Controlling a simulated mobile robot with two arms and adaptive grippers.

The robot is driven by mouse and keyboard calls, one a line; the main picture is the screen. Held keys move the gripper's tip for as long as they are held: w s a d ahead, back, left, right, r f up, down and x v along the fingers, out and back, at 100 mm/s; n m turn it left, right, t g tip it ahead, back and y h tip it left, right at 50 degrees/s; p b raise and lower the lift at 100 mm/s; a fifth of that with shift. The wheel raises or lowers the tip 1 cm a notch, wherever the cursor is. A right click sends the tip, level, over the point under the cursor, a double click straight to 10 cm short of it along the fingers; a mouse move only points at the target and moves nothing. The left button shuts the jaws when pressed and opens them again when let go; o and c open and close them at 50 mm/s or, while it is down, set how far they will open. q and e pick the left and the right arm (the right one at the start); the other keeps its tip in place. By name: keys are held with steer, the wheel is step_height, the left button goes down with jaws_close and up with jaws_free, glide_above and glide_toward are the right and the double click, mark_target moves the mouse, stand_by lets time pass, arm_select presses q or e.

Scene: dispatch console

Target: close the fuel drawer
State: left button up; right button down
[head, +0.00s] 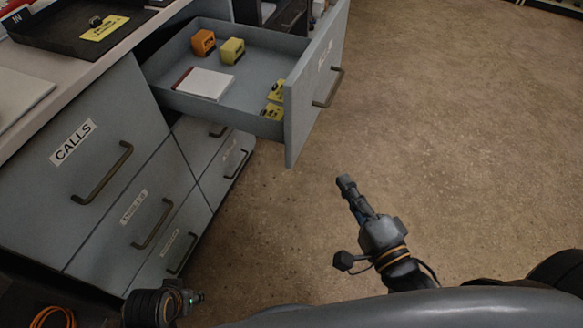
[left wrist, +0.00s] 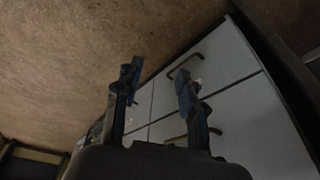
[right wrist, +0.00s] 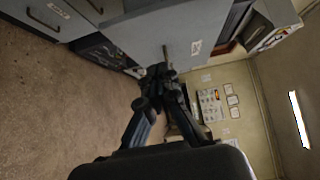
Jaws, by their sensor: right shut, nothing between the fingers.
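A grey drawer (head: 262,75) stands pulled out from the console in the head view. Its front panel (head: 300,110) has a dark bar handle (head: 328,88) and a label too small to read. My right gripper (head: 346,183) is shut and empty, in front of the drawer front and apart from it in the head view. In the right wrist view its closed fingertips (right wrist: 158,72) point toward the drawer front (right wrist: 135,30) and its handle (right wrist: 166,52). My left gripper (left wrist: 158,78) is open and empty, low beside the closed drawers.
The open drawer holds an orange block (head: 203,42), a yellow-green block (head: 232,50), a white pad (head: 205,84) and yellow tags (head: 272,111). The closed CALLS drawer (head: 85,180) is at left. A black tray (head: 60,35) sits on the desktop. The floor (head: 450,130) at right is clear.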

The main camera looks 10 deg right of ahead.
glide_toward(298, 129)
steer(key=w+d, duration=0.2)
steer(key=w, duration=0.1)
steer(key=w+a+b, duration=0.1)
steer(key=w+a, duration=0.1)
steer(key=shift+a, duration=0.25)
arm_select(q)
steer(key=v, duration=0.5)
steer(key=shift+w+r, duration=0.15)
steer(key=shift+w, duration=0.15)
arm_select(e)
steer(key=shift+w+a, duration=0.25)
steer(key=shift+a, duration=0.1)
arm_select(q)
steer(key=shift+a, duration=0.1)
arm_select(e)
steer(key=shift+w, duration=0.1)
